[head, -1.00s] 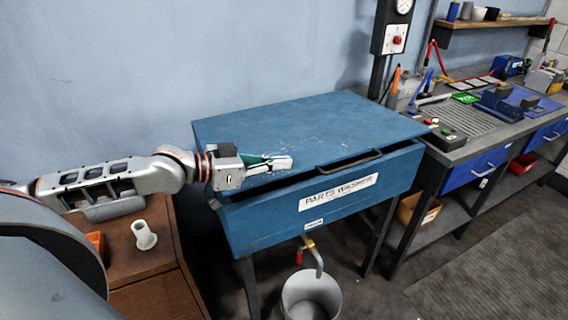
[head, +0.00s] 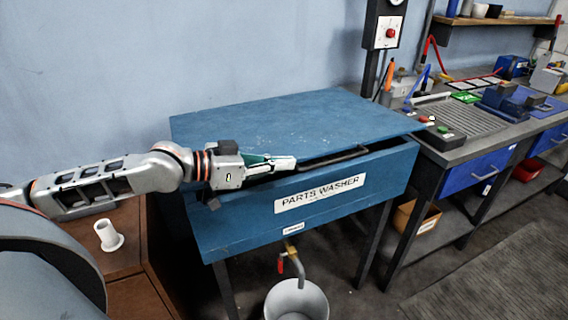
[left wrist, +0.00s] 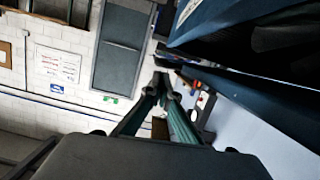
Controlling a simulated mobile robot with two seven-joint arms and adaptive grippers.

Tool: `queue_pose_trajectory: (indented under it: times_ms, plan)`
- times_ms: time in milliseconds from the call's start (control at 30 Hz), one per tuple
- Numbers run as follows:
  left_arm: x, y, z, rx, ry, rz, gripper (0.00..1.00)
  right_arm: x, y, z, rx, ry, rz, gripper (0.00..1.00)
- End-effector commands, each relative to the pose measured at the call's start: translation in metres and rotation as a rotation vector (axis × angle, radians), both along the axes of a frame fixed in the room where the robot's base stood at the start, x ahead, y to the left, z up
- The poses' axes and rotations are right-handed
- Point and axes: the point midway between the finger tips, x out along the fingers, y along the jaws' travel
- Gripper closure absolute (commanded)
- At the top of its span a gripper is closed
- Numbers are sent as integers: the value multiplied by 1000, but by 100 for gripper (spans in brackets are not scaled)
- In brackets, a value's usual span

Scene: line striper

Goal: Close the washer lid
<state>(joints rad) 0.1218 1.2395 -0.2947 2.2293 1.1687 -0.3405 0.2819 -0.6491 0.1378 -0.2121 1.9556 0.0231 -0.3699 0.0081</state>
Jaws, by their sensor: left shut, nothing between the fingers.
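The blue washer lid (head: 290,119) lies over the blue parts washer (head: 372,180) in the head view. Its front edge stands a little above the box, leaving a dark gap. The dark lid handle (head: 335,158) is at the front edge. My left gripper (head: 288,163) is shut and empty at the lid's front edge, just left of the handle. Whether it touches the lid I cannot tell. In the left wrist view, its closed fingers (left wrist: 166,90) are beside blue washer surfaces separated by a dark gap. My right gripper is not in view.
A bucket (head: 297,300) stands under the drain tap (head: 293,262). A wooden cabinet with a white flanged piece (head: 108,236) is at left. A workbench (head: 455,155) with tools adjoins on the right. The wall (head: 190,60) is close behind.

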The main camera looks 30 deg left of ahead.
Motion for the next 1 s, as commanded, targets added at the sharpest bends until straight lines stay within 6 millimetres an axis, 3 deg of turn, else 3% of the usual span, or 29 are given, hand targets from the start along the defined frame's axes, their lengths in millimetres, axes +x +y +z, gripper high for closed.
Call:
queue_pose_trajectory:
  times_ms: [67, 600, 1000]
  plan:
    - [1, 0, -7, 0, 1, -1, 100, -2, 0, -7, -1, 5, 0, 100]
    - [1, -1, -9, 0, 0, -2, 100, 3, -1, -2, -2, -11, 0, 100]
    - [-2, -4, -82, -1, 3, -2, 100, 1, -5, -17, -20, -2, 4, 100]
